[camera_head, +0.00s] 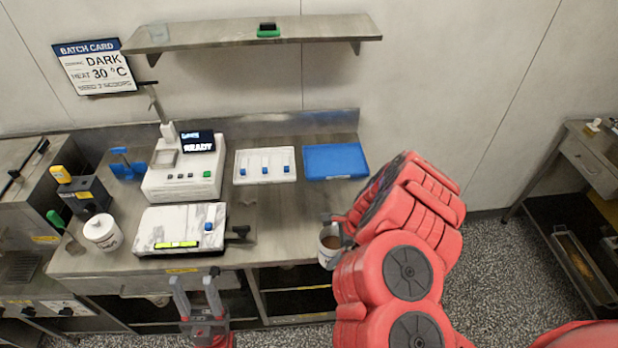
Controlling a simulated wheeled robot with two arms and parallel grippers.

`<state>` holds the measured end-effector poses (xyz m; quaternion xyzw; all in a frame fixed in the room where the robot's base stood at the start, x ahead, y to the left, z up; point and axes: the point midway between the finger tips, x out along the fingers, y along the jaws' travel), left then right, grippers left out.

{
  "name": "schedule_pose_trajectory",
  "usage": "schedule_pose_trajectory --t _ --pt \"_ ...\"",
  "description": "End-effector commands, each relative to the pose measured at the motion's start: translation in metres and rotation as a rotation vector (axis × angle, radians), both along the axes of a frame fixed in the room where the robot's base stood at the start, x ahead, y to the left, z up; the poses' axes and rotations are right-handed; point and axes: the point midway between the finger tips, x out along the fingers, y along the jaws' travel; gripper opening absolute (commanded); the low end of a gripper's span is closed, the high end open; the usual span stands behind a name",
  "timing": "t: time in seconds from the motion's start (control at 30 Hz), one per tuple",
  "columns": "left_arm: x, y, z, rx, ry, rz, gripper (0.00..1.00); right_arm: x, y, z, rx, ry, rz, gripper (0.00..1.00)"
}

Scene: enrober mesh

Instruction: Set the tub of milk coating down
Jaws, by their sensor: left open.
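A white tub with brown contents (329,258), which looks like the tub of milk coating, is at the counter's front edge, right of centre. Its base overlaps the edge in the picture, so it appears held up rather than standing. My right gripper (340,228) is at its rim, with grey finger parts beside it; my red arm hides most of this gripper. It appears shut on the tub. My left gripper (196,286) is open and empty, fingers upward in the picture, in front of the counter.
The steel counter (290,220) has bare room at centre right. On it are a marble slab (160,222), a white machine reading READY (182,181), a white tray (265,152) and a blue mat or tray (336,161). A shelf (220,38) hangs above.

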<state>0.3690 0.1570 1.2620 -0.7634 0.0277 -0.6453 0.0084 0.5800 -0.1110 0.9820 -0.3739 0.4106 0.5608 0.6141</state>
Motion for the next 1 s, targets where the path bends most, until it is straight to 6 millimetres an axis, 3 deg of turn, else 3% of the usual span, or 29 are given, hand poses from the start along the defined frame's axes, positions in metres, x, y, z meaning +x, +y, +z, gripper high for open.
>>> schedule_pose_trajectory --t 0.17,0.27,0.43,0.6,0.8,1.0 --pt "0.0 0.0 -0.019 0.0 0.0 0.0 0.5 0.001 -0.006 -0.012 -0.006 -0.002 0.136 0.09" --pt "0.0 0.0 -0.041 0.0 0.0 0.0 0.5 0.003 -0.012 -0.023 -0.009 -0.004 0.338 0.09" --pt "0.0 0.0 -0.092 0.0 0.0 0.0 0.5 0.004 -0.028 -0.038 -0.01 -0.003 0.84 0.09" --pt "0.0 0.0 -0.134 0.0 0.0 0.0 0.5 0.002 -0.044 -0.033 -0.002 -0.002 1.315 0.09" --pt "0.0 0.0 -0.155 0.0 0.0 0.0 0.5 0.0 -0.055 -0.021 0.0 -0.003 1.607 0.09" --pt "0.0 0.0 -0.156 0.0 0.0 0.0 0.5 -0.001 -0.057 -0.016 0.002 0.001 1.668 0.09"
